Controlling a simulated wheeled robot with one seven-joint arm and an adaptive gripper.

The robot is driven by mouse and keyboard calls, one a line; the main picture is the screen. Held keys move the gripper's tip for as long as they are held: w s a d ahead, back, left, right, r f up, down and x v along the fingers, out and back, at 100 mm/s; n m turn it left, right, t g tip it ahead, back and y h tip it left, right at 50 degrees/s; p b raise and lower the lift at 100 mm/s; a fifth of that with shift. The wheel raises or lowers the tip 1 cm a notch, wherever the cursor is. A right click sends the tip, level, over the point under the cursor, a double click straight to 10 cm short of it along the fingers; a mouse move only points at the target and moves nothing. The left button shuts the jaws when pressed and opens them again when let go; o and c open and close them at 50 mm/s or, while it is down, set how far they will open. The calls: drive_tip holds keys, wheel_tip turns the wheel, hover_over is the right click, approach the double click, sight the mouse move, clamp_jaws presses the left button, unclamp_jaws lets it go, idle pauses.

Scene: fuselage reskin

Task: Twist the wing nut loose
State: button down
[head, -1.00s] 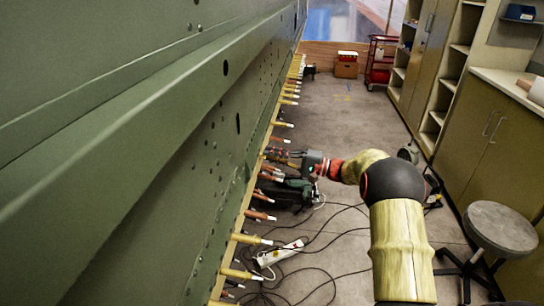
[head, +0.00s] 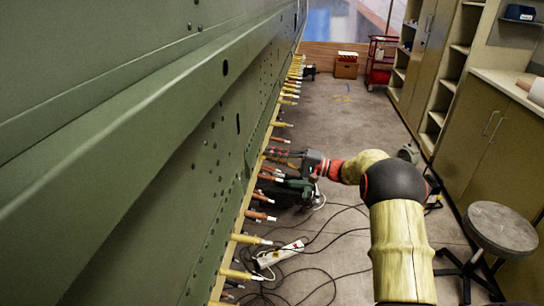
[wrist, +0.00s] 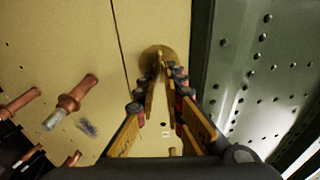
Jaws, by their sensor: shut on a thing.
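The wing nut (wrist: 150,53) is a brass-coloured round piece on the tan panel edge, near the top middle of the wrist view. The two fingers of my gripper (wrist: 161,76) reach up to it and are shut on it. The fingertips cover much of the nut, so its wings and stud are partly hidden. In the head view my gripper (head: 272,154) is at the lower edge of the green fuselage skin, where the nut is too small to make out.
Several copper-coloured fasteners (wrist: 75,95) stick out of the tan panel (wrist: 75,30) left of my gripper. The riveted green skin (wrist: 255,70) is close on the right. Cables (head: 340,235) and a stool (head: 500,228) are on the floor.

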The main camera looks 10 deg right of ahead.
drive_tip(key=shift+s+a+f, duration=0.1)
drive_tip(key=shift+a+f, duration=0.1)
drive_tip(key=shift+f, duration=0.1)
drive_tip(key=c, duration=2.1)
unclamp_jaws()
drive_tip(key=shift+a, duration=0.1)
drive_tip(key=shift+o, duration=0.2)
drive_tip(key=shift+r, duration=0.15)
drive_tip(key=shift+d, duration=0.2)
drive_tip(key=v, duration=1.1)
drive_tip(key=shift+s+d, duration=0.2)
drive_tip(key=shift+d, duration=0.1)
